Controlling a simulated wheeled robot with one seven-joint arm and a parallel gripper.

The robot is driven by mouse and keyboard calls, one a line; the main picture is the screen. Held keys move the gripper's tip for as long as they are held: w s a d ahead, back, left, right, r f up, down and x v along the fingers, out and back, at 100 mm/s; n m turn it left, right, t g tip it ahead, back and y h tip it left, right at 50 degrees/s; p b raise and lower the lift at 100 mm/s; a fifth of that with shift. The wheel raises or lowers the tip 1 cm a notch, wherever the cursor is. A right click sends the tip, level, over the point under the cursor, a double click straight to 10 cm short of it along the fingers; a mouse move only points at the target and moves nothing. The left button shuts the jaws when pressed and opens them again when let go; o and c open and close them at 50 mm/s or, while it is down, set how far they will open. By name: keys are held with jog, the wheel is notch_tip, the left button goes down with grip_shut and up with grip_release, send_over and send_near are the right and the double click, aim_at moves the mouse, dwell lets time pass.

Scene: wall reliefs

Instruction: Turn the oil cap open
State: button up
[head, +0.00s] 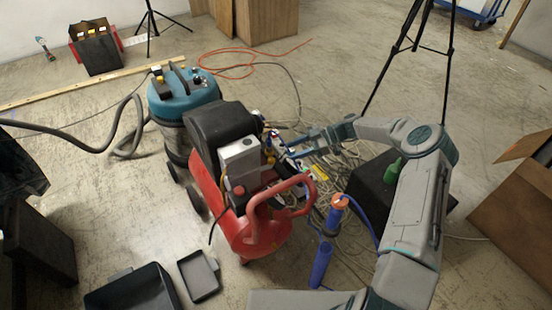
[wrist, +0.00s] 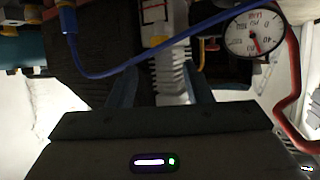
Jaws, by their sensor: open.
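The red air compressor (head: 258,235) stands mid-floor in the head view, with a black motor cover (head: 222,128) and a grey box (head: 240,160) on top. My gripper (head: 287,143) reaches in from the right, at the compressor's far right side near small brass and yellow fittings (head: 269,156). In the wrist view my gripper (wrist: 160,92) is open, its two fingers apart. A pale ribbed part (wrist: 170,72) shows between and beyond them, with a small yellow piece (wrist: 158,41) above it. I cannot tell for sure which part is the oil cap. Nothing is clearly held.
A blue hose (wrist: 125,70) crosses above the fingers, and a round gauge (wrist: 254,33) sits to the right. A blue-topped vacuum (head: 185,95) stands beside the compressor.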

aim_at(272, 159)
jog(key=x, duration=0.8)
jog(key=shift+f+b, duration=0.15)
jog(key=shift+b, duration=0.15)
jog(key=shift+c, duration=0.4)
jog(key=c, duration=0.9)
